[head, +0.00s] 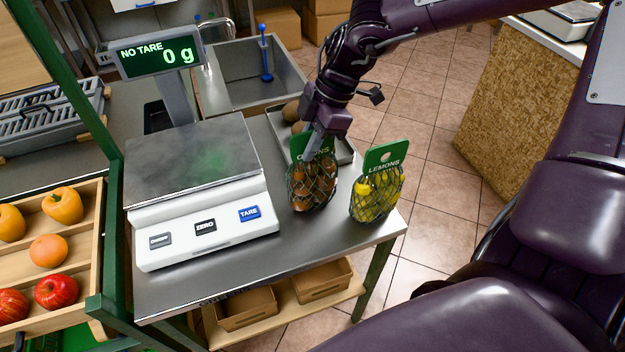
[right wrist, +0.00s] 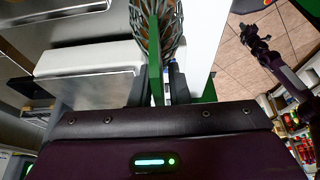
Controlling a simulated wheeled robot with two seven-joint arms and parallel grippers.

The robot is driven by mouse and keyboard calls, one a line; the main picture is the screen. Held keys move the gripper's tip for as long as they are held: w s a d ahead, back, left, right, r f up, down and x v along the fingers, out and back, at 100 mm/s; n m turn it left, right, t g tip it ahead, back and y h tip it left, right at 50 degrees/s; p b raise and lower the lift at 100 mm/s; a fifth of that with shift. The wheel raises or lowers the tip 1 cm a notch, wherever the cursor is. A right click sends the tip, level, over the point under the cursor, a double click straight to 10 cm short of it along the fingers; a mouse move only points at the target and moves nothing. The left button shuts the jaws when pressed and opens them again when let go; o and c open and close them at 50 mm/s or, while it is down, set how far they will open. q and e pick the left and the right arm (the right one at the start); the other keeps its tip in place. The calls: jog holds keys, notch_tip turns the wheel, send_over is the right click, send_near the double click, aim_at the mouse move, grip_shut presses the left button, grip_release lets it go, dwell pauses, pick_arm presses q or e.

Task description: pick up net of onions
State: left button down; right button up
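The net of onions (head: 312,186) stands upright on the metal counter, brown onions in dark mesh under a green header card, whose lettering is partly covered. My right gripper (head: 317,143) reaches down from above onto that card. In the right wrist view, the gripper's dark fingers (right wrist: 160,88) are close together on both sides of the green card (right wrist: 155,62), and the mesh (right wrist: 160,25) shows beyond. The fingers look shut on the card. Another purple arm of mine (right wrist: 282,72) shows at the right of that view; its fingers are too small to read.
A net of lemons (head: 376,195) stands just right of the onions. A scale (head: 190,160) reading 0 g is on the left. A tray (head: 343,152) with brown round items lies behind. A sink (head: 255,75) is farther back, and a fruit crate (head: 85,270) is at far left.

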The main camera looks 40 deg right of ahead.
grip_shut()
jog(key=shift+w, duration=0.1)
dwell(1.2)
